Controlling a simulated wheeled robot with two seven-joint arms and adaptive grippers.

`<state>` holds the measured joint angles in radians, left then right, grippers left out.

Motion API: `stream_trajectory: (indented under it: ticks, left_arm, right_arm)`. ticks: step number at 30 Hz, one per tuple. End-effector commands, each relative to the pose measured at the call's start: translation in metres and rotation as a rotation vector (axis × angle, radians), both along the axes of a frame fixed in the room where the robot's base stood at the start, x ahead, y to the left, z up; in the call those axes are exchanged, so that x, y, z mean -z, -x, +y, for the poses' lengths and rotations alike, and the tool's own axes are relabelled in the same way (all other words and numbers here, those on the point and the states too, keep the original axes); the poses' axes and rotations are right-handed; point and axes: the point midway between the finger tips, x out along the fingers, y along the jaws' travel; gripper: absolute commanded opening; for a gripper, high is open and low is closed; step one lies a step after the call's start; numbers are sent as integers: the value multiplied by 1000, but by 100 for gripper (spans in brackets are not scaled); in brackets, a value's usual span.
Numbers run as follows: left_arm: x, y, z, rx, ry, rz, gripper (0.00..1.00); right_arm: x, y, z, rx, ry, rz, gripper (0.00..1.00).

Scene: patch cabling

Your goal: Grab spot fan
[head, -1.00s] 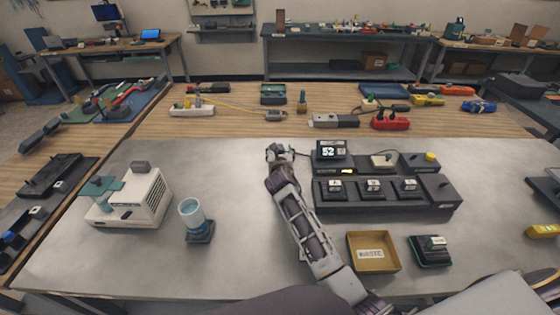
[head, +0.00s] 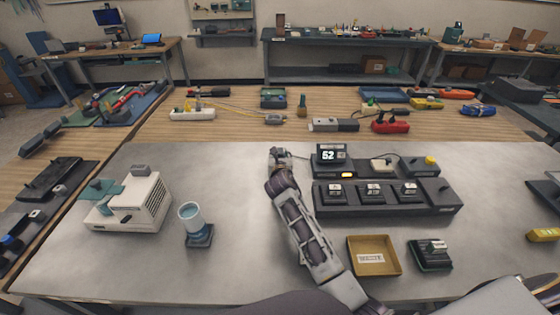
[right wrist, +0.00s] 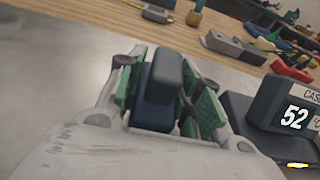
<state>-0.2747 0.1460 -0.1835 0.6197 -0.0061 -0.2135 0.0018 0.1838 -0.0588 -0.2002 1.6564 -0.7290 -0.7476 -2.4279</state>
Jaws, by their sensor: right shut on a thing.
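My right gripper (head: 278,156) is over the grey mat, left of the station with the "52" display (head: 331,154). In the right wrist view its green-padded fingers (right wrist: 172,92) are shut on a dark grey and blue block (right wrist: 160,88). I cannot tell for certain whether this block is the spot fan; its lower part is hidden by the gripper. In the head view the gripper and wrist mostly hide the block. The display also shows at the right of the wrist view (right wrist: 293,116). My left gripper is not in view.
A black unit with several labelled modules (head: 373,194) stands right of my arm. A tan tray (head: 372,256) and a dark green-based box (head: 430,254) are at the front. The mat between is clear.

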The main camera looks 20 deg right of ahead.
Motion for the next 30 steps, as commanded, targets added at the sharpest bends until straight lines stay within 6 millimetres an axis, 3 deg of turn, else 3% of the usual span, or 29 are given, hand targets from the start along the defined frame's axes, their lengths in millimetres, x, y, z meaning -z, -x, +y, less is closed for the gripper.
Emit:
stream_trajectory:
  ticks: [8, 24, 30]
  left_arm:
    - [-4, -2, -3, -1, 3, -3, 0]
    - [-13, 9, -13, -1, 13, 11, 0]
    - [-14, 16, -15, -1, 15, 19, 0]
  right_arm:
    - [-18, -1, 0, -1, 0, -4, 8]
    - [-90, -1, 0, 1, 1, -4, 8]
    - [-100, -1, 0, 0, 0, -2, 8]
